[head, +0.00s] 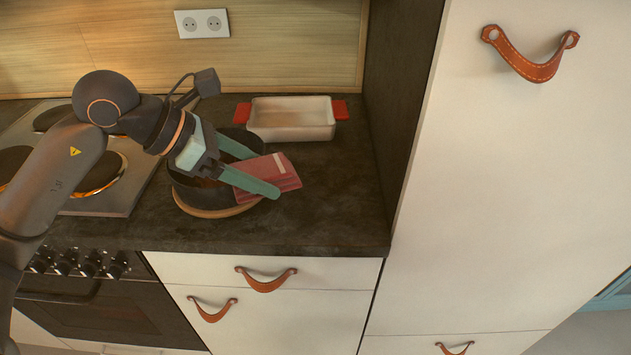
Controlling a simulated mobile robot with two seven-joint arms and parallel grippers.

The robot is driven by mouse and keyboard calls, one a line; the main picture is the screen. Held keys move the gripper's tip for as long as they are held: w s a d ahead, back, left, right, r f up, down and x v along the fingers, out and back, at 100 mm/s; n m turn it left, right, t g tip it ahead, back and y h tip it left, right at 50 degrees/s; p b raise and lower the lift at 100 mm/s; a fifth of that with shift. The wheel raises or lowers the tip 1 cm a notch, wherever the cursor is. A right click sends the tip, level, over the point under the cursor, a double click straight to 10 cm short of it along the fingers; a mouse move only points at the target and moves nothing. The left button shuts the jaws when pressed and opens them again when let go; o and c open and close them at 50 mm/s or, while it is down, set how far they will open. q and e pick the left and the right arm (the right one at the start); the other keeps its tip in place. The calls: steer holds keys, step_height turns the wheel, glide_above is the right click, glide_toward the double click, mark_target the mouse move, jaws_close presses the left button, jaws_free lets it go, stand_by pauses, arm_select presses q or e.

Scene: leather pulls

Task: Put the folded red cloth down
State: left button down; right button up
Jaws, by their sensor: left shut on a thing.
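The folded red cloth (280,173) has a pale stripe near its upper edge. My left gripper (262,172) is shut on it, with its green fingers on either side of the cloth. The cloth is held at the right side of a dark round pot (205,200), over or against its rim; I cannot tell whether it touches the pot or the counter. The gripper and cloth hide part of the pot. My right gripper is not in view.
The pot stands on a round wooden board (213,213). A white baking dish with red handles (291,121) is behind it. A cooktop (125,190) lies to the left. The dark counter (330,215) is clear on the right, up to a tall cabinet (480,180).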

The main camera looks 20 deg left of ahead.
arm_select(q)
steer(key=w+d+f+p, duration=0.1)
steer(key=w+d+f, duration=0.25)
steer(key=w, duration=0.45)
glide_above(321, 195)
steer(key=s+a, duration=0.1)
steer(key=a, duration=0.1)
steer(key=f, duration=0.6)
steer(key=shift+d, duration=0.2)
step_height(321, 195, down, 3)
steer(key=shift+f+p, duration=0.15)
steer(key=shift+p, duration=0.35)
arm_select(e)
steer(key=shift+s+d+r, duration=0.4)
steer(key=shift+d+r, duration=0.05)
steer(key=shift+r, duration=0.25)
arm_select(q)
steer(key=shift+f+b, duration=0.3)
steer(key=shift+b, duration=0.05)
steer(key=shift+c, duration=1)
jaws_free()
steer(key=shift+s, duration=0.1)
steer(key=shift+o, duration=1)
steer(key=shift+f, duration=0.1)
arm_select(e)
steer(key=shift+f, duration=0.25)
